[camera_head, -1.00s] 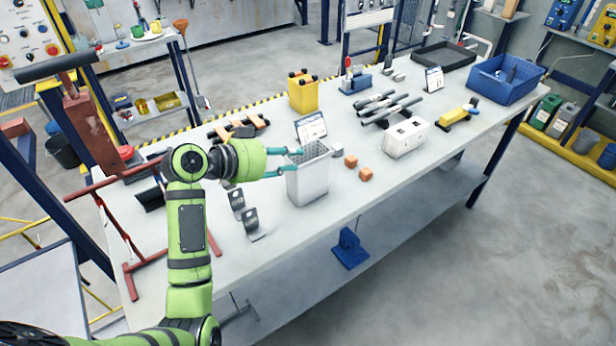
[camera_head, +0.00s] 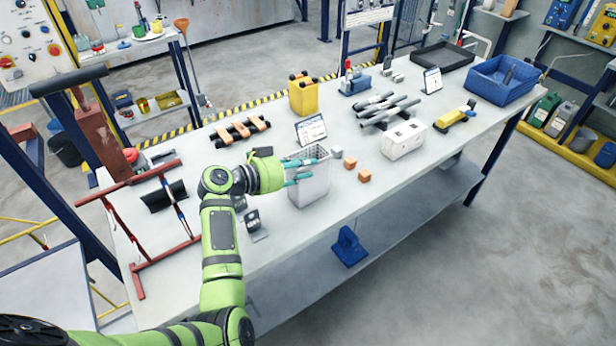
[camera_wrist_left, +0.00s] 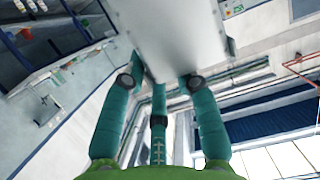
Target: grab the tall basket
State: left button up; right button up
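The tall basket is a pale grey, upright, open-topped bin (camera_head: 312,187) on the near side of the workbench in the head view. My left gripper (camera_head: 305,170) reaches it from the left. Its teal fingers are spread apart, one near the rim and one across the near face. In the left wrist view the basket (camera_wrist_left: 180,35) is a large pale surface, and the left gripper's fingers (camera_wrist_left: 165,85) spread at its end and sides. I see no clear grip, though contact is hard to judge. My right gripper is in neither view.
A tablet on a stand (camera_head: 311,130) is close behind the basket. Orange cubes (camera_head: 365,175) and a white box (camera_head: 402,140) lie to its right. Dark holders (camera_head: 254,222) and a red frame (camera_head: 140,268) are to its left. The bench's near edge is close.

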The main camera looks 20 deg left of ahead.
pick_arm(q)
jog(key=shift+p+x, duration=0.4)
jog(key=shift+x, duration=1.55)
jog(key=shift+s, duration=0.1)
grip_shut()
jog(key=shift+r, duration=0.1)
